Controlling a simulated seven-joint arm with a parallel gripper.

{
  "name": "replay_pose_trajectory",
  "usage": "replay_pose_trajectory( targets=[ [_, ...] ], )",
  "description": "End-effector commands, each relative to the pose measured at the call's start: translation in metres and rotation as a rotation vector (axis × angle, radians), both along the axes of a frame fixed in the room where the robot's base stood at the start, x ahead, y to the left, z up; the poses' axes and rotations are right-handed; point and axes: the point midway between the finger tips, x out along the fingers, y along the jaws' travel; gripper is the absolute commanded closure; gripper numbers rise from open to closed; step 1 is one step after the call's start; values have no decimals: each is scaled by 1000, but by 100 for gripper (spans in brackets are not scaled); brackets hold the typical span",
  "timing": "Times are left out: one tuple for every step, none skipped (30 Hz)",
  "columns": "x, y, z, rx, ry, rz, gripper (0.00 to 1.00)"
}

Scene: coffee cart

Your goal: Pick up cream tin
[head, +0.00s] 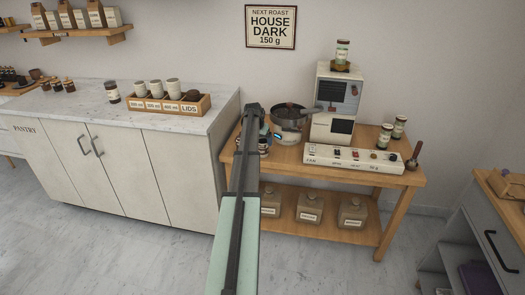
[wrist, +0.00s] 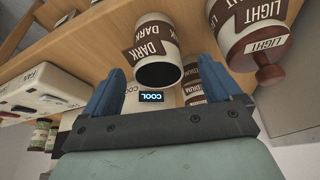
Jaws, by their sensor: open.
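Cream-coloured tins with brown label bands show in the wrist view. The one marked DARK (wrist: 150,42) is beyond the space between my fingers, its dark round end towards the camera. One marked LIGHT (wrist: 250,30) is at the upper right, with a brown knob-like part. A partly hidden tin marked with letters ending in DIUM (wrist: 194,92) is behind the right finger. No label reads "cream", so I cannot tell which tin is meant. My gripper (wrist: 158,82) is open, with blue fingers and nothing held. In the head view my arm mostly hides this spot.
The wooden cart (head: 390,173) carries a pan-like roaster (head: 289,117), a white machine (head: 325,123), a long white panel (head: 350,160) and jars (head: 399,127). Canisters (head: 309,208) stand on its lower shelf. A COOL display (wrist: 151,97) is behind the DARK tin. The marble-topped pantry (head: 75,105) is left.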

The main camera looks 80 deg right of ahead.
Motion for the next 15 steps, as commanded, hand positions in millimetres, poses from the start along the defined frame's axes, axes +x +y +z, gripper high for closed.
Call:
replay_pose_trajectory(
  targets=[
    [0, -1, -2, 0, 0, 0, 8],
    [0, -1, -3, 0, 0, 0, 8],
    [-1, -2, -4, 0, 0, 0, 8],
    [-1, -2, -6, 0, 0, 0, 8],
    [-1, -2, -7, 0, 0, 0, 8],
    [-2, -3, -11, 0, 0, 0, 8],
    [-2, -4, -14, 1, 0, 0, 8],
    [-3, -5, -17, 1, 1, 0, 8],
    [-3, -6, -23, 2, 1, 0, 8],
    [-4, -7, -27, 2, 1, 1, 8],
    [-5, -9, -30, 1, 0, 1, 8],
    [-5, -11, -35, 1, 0, 1, 8],
    [-5, -12, -39, 1, 0, 1, 8],
    [-5, -14, -42, 1, 0, 1, 8],
    [-6, -15, -46, 1, -1, 1, 8]
  ],
)
